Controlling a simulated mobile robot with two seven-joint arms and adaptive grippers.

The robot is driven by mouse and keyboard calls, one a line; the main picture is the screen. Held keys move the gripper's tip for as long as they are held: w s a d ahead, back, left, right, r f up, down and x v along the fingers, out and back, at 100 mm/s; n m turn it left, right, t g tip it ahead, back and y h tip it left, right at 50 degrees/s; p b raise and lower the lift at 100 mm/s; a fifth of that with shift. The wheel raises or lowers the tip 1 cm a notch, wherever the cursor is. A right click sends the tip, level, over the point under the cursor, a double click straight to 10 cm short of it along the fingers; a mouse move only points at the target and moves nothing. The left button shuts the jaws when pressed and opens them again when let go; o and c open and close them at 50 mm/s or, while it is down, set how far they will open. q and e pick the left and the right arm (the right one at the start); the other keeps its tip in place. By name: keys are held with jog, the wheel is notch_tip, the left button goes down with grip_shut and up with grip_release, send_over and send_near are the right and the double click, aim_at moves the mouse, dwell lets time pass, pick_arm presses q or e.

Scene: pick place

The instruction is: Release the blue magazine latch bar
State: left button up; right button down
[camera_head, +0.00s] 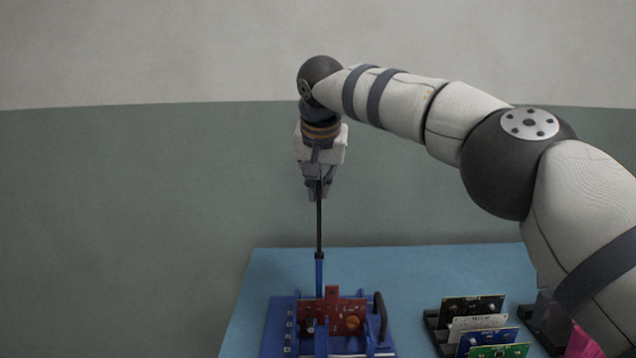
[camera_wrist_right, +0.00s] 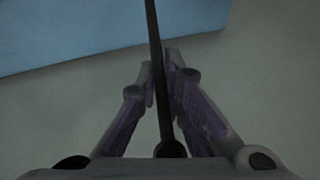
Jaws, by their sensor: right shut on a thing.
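My right gripper (camera_head: 318,197) is above the left part of the table, pointing down. It is shut on the upper end of a thin black rod (camera_head: 319,225), the upper part of the upright latch bar. The bar's lower part is blue (camera_head: 319,273) and goes down behind a red circuit board (camera_head: 338,316) in the blue magazine fixture (camera_head: 280,322). The bar's foot is hidden. In the right wrist view, the black rod (camera_wrist_right: 154,40) runs between the fingers of my right gripper (camera_wrist_right: 165,75). My left gripper is not in view.
A black handle (camera_head: 380,318) stands at the fixture's right side. A black rack (camera_head: 434,321) with several circuit boards stands to the right on the blue table (camera_head: 420,268). A pink item (camera_head: 580,343) is partly hidden by my right arm. The table behind the fixture is clear.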

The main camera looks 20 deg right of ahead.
jog(key=shift+w+f, duration=0.15)
jog(key=shift+w, duration=0.05)
dwell(0.4)
jog(key=c, duration=1.7)
grip_release()
jog(key=shift+w+a, duration=0.1)
jog(key=shift+w, duration=0.05)
jog(key=v, duration=1.2)
